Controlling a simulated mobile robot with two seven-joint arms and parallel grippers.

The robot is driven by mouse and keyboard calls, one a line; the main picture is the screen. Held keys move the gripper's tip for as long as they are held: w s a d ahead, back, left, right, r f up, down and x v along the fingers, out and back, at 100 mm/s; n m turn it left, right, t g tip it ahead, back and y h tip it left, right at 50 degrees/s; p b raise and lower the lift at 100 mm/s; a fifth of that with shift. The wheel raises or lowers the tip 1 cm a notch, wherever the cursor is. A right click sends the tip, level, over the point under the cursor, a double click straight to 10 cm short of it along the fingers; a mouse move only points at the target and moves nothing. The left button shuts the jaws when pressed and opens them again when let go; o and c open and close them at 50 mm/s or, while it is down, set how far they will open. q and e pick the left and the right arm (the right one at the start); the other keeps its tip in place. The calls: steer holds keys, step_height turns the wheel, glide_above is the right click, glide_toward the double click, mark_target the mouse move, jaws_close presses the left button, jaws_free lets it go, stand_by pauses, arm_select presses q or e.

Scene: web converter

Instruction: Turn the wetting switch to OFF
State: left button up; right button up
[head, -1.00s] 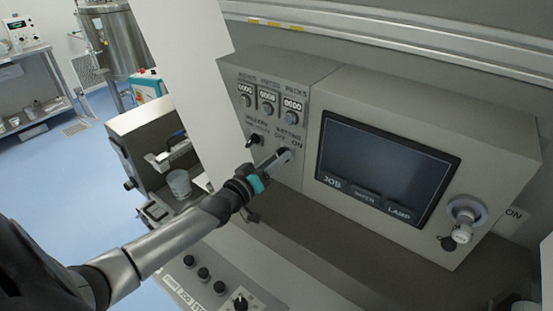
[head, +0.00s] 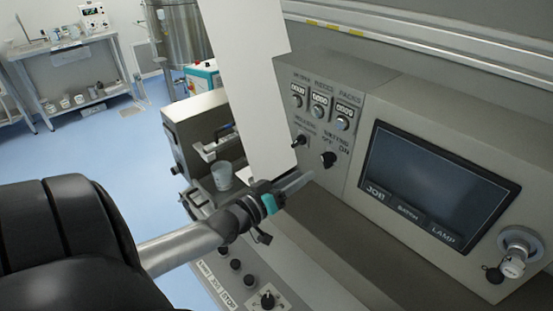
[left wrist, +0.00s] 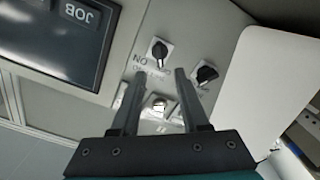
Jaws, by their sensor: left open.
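The wetting switch (head: 328,159) is a black rotary knob on the grey panel, under a label with OFF and ON, left of the screen. It also shows in the left wrist view (left wrist: 159,53), beyond my fingers, with an upside-down ON beside it. Its exact pointing direction is hard to read. My left gripper (head: 304,182) is just below and left of the switch, apart from it. In the left wrist view its two fingers (left wrist: 158,88) are spread with nothing gripped; a small pale fitting (left wrist: 158,106) shows between them. My right gripper is out of view.
A second black knob (head: 299,141) sits left of the switch, near a white upright panel (head: 250,80). Counters with small knobs (head: 320,112) are above. The dark screen (head: 432,185) is to the right. A lower panel (head: 240,285) has more knobs. A cup (head: 222,176) stands behind my gripper.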

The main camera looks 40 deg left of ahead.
arm_select(q)
steer(key=s, duration=0.7)
steer(key=shift+a, duration=0.25)
stand_by(0.4)
